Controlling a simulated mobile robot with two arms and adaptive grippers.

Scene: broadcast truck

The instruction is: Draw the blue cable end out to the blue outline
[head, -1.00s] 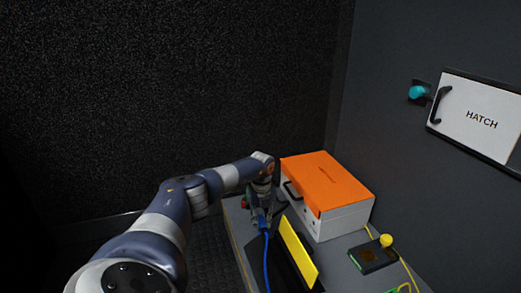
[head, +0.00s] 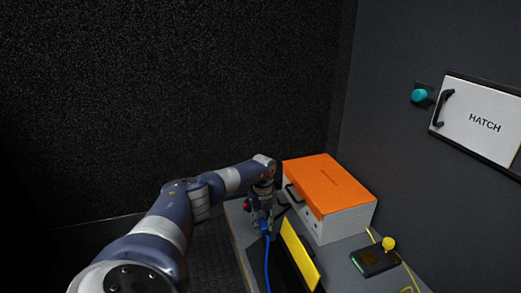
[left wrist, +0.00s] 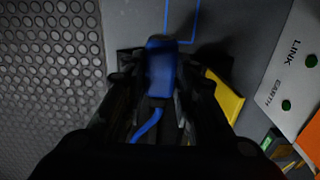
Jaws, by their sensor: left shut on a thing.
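My left gripper (head: 263,217) is shut on the blue cable end (left wrist: 161,68), a blue block between its fingers in the left wrist view. The blue cable (head: 267,262) trails from it toward the front of the bench, and also shows in the left wrist view (left wrist: 148,126). The blue outline (left wrist: 194,22) is drawn on the grey bench top, just beyond the cable end at the top of the left wrist view. The cable end appears to lie short of or at its edge; the exact gap is hard to tell. My right gripper is not in view.
A white case with an orange lid (head: 328,187) stands right of the gripper. A yellow panel (head: 299,254) rises close beside the cable. A dark box with a yellow knob (head: 375,260) sits farther right. A hatch (head: 480,120) is on the wall.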

